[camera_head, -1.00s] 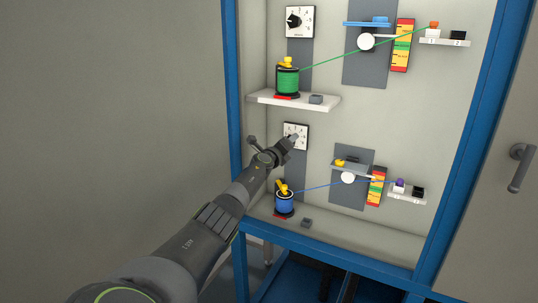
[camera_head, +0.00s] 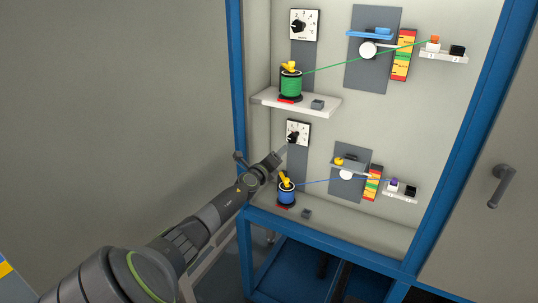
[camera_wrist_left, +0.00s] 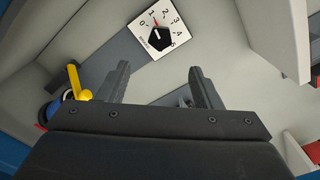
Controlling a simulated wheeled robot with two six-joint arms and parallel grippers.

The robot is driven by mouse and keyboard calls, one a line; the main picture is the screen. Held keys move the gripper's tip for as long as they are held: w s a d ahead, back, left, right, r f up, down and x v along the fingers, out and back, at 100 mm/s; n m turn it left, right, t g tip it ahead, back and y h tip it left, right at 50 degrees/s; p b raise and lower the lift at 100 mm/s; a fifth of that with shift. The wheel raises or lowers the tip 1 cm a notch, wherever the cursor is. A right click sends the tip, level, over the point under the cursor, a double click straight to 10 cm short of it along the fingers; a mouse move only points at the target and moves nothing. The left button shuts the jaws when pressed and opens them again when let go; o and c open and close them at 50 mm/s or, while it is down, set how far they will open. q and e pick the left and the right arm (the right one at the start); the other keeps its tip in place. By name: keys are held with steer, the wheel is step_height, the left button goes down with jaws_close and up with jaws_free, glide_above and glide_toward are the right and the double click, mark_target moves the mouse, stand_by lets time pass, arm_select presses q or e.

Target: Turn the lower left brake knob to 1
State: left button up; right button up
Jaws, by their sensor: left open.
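The lower left brake knob (camera_head: 294,138) is a dark knob on a square white dial on the lower back wall. In the left wrist view the knob (camera_wrist_left: 159,39) sits in front of my fingers on its white scale of 0 to 5, and its red mark is close to 1. My left gripper (camera_head: 279,154) is below and left of the dial in the head view. In the wrist view the left gripper (camera_wrist_left: 157,75) has its two fingers wide apart, with nothing between them and a gap to the knob. My right gripper is not in view.
A blue spool (camera_head: 286,196) with a yellow part stands just below the gripper. A white shelf (camera_head: 330,106) with a green spool (camera_head: 291,84) is above the lower dial. The upper dial (camera_head: 304,25) is higher up. A blue frame post (camera_head: 237,90) stands at left.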

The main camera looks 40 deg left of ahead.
arm_select(q)
steer(key=p+v, duration=0.1)
steer(key=v, duration=0.4)
steer(key=shift+s+p, duration=0.1)
steer(key=shift+p, duration=0.3)
steer(key=shift+f, duration=0.1)
